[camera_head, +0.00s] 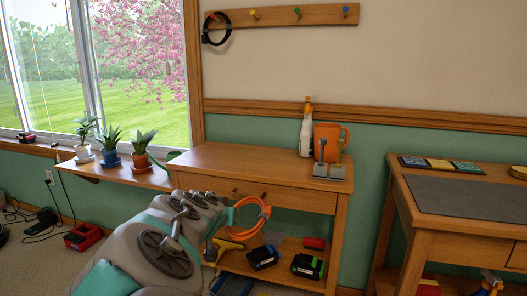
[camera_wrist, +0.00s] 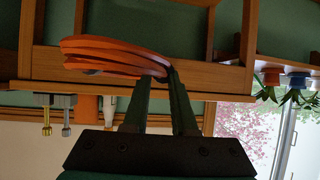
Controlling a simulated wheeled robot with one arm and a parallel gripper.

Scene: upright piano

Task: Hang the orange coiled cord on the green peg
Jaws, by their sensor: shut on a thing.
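The orange coiled cord (camera_head: 262,209) is in front of the wooden side table, at the level of its drawer and open space. In the wrist view the cord (camera_wrist: 105,55) is a stack of orange loops with its right end between my fingers. My gripper (camera_wrist: 165,78) is shut on it; in the head view my arm mostly hides the gripper. The rail is high above the table and the cord.
The side table (camera_head: 240,160) bears a white bottle (camera_head: 306,132), orange mug (camera_head: 328,137) and grey items. Potted plants (camera_head: 111,146) stand left; a workbench (camera_head: 465,192) stands right.

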